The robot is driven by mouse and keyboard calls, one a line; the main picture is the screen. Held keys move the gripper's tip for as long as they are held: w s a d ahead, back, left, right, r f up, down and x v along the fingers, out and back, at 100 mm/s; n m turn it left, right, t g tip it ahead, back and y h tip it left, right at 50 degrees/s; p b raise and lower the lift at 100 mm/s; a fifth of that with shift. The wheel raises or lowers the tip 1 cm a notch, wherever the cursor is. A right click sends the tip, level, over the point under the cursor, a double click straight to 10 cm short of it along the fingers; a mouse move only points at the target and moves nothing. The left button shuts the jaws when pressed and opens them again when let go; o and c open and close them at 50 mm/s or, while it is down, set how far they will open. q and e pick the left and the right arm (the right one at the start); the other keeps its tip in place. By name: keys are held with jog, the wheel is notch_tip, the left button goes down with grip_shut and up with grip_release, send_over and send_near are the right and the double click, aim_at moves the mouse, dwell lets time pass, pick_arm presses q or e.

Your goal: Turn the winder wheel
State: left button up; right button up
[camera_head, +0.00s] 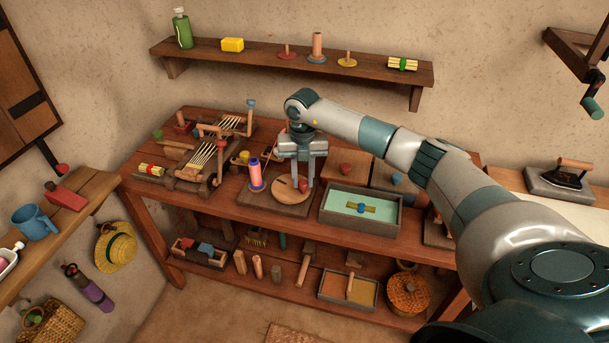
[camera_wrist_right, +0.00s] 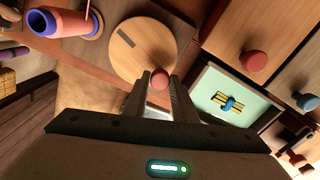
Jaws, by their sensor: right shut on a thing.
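The winder wheel is a round light-wood disc (camera_head: 282,190) lying flat on a wooden base on the bench; it also shows in the wrist view (camera_wrist_right: 140,42), with a dark slot mark on it. A small reddish knob (camera_wrist_right: 159,78) stands near its rim. My right gripper (camera_head: 303,184) reaches down over the wheel, and its fingers are shut on the knob. A pink and blue spool (camera_head: 256,174) stands upright left of the wheel and also shows in the wrist view (camera_wrist_right: 66,22). My left gripper is not in view.
A grey tray (camera_head: 325,215) with a mint-green inside, holding a small tied bundle, is right of the winder. Wooden lidded boxes with red and blue knobs (camera_head: 346,169) are behind it. A carding or loom frame (camera_head: 190,185) stands left. A wall shelf (camera_head: 290,58) runs above.

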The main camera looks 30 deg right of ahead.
aim_at(282, 194)
jog(key=m, duration=0.2)
jog(key=a+m, duration=0.1)
jog(key=shift+s+a+m, duration=0.1)
jog(key=shift+a+m, duration=0.1)
jog(key=shift+m, duration=0.2)
jog(key=m, duration=0.1)
jog(key=a+m, duration=0.1)
jog(key=shift+m, duration=0.3)
jog(key=m, duration=0.1)
jog(key=a+m, duration=0.1)
jog(key=m, duration=0.1)
jog(key=w+a+m, duration=0.1)
jog(key=m, duration=0.1)
jog(key=shift+r+p, duration=0.1)
jog(key=shift+p, duration=0.25)
jog(key=m, duration=0.2)
jog(key=w+m, duration=0.1)
jog(key=m, duration=0.1)
jog(key=shift+a, duration=0.4)
jog(key=shift+w+a+m+p, duration=0.15)
jog(key=shift+w+m+p, duration=0.15)
jog(key=shift+m, duration=0.6)
jog(key=shift+w+a+m+p, duration=0.15)
jog(key=shift+w+m, duration=0.1)
jog(key=shift+m, duration=0.65)
jog(key=o, duration=1)
jog(key=shift+o, duration=0.2)
